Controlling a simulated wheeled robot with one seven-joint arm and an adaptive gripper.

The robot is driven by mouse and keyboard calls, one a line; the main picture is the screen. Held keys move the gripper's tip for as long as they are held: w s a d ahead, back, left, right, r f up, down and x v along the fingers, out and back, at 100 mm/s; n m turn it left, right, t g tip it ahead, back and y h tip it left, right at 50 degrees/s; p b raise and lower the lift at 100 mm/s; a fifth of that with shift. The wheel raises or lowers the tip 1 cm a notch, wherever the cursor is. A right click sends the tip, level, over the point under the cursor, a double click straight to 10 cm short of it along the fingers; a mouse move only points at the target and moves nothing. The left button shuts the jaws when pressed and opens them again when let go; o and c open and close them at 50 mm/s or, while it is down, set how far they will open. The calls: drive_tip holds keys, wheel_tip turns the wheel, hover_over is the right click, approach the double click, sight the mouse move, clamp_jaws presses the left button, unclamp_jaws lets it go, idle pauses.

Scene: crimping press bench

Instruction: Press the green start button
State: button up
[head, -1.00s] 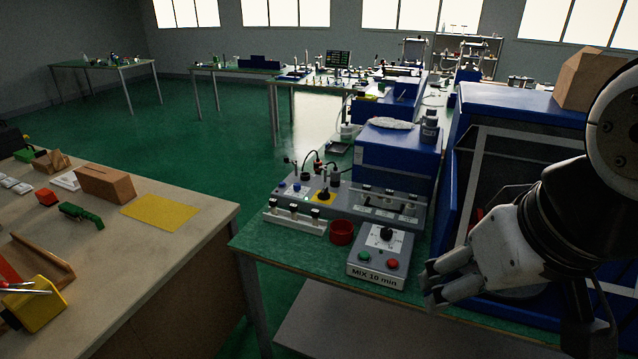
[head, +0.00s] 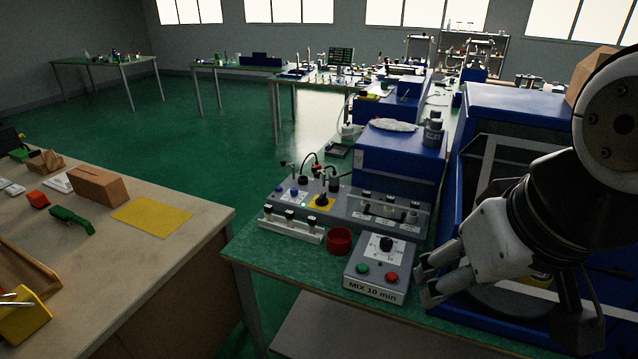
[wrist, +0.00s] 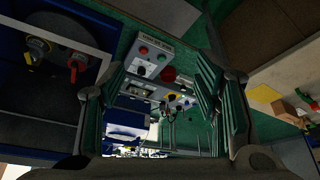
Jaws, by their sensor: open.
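The green start button (head: 362,268) sits on the sloped top of a grey control box (head: 375,289) labelled "MIX 10 min", left of a red button (head: 392,277) and below a black dial (head: 386,244). In the wrist view the box appears upside down, with the green button (wrist: 143,50) beside the red one (wrist: 162,57). My gripper (head: 424,283) is just right of the box in the head view, apart from the button and empty. The wrist view shows its fingers (wrist: 160,95) spread open on both sides.
A red round cup (head: 339,241) stands left of the box. A grey panel (head: 340,208) with knobs and a blue cabinet (head: 398,160) are behind. A large blue machine (head: 455,150) with an open front is at right. A wooden bench (head: 170,255) is at left, across a gap.

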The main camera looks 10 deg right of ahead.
clamp_jaws()
idle(1.1)
